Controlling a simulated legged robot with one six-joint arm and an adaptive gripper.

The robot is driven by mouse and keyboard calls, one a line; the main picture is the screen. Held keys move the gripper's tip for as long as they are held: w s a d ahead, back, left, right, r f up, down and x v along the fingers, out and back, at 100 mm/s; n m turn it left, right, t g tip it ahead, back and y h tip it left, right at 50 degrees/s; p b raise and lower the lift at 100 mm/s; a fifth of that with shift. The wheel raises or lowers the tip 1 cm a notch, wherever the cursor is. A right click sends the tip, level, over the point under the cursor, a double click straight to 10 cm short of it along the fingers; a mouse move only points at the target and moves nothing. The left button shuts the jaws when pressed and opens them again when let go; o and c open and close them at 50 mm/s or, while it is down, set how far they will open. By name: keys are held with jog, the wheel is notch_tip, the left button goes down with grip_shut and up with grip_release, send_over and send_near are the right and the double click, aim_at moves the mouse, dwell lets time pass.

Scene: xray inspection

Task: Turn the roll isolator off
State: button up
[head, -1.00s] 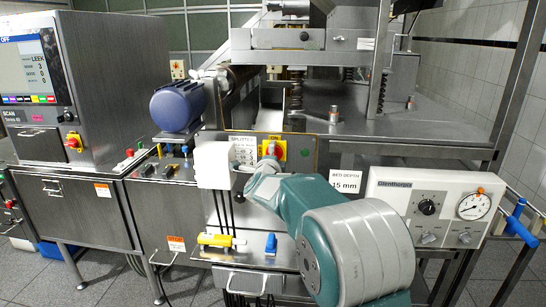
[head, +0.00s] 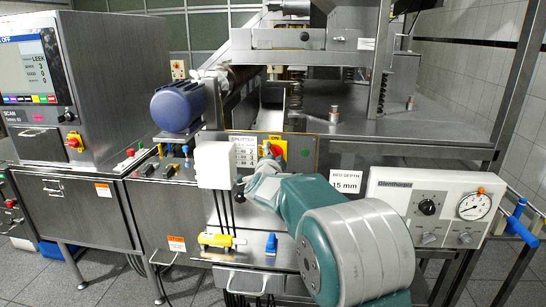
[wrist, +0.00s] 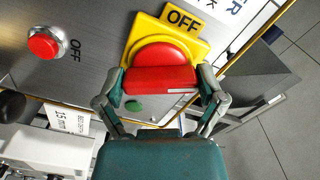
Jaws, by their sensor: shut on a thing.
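The isolator (head: 283,149) is a red rotary knob on a yellow plate, on the grey panel in the middle of the head view. In the wrist view, the red knob (wrist: 160,79) shows close up, with the yellow plate (wrist: 204,46) behind it and an OFF label (wrist: 184,20) beyond it. My gripper (wrist: 161,82) is shut on the knob's red grip bar, one finger at each end. In the head view my gripper (head: 266,160) reaches the knob from the lower right, and my wrist hides part of the panel below.
A white box (head: 215,165) is left of the knob. A red push button (wrist: 44,43) and a green one (wrist: 133,105) are close to my fingers. A BED DEPTH sign (head: 346,183) and a gauge panel (head: 434,208) stand to the right, a blue motor (head: 178,107) upper left.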

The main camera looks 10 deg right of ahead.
jog(key=n, duration=0.6)
jog(key=shift+f+n, duration=0.25)
jog(key=shift+n, duration=0.05)
jog(key=n, duration=0.5)
jog(key=shift+n, duration=0.4)
jog(key=o, duration=0.8)
jog(key=shift+r, duration=0.1)
jog(key=shift+s+a+r, duration=0.1)
jog(key=v, duration=1.1)
jog(key=shift+s+a, duration=0.2)
jog(key=shift+s, duration=0.1)
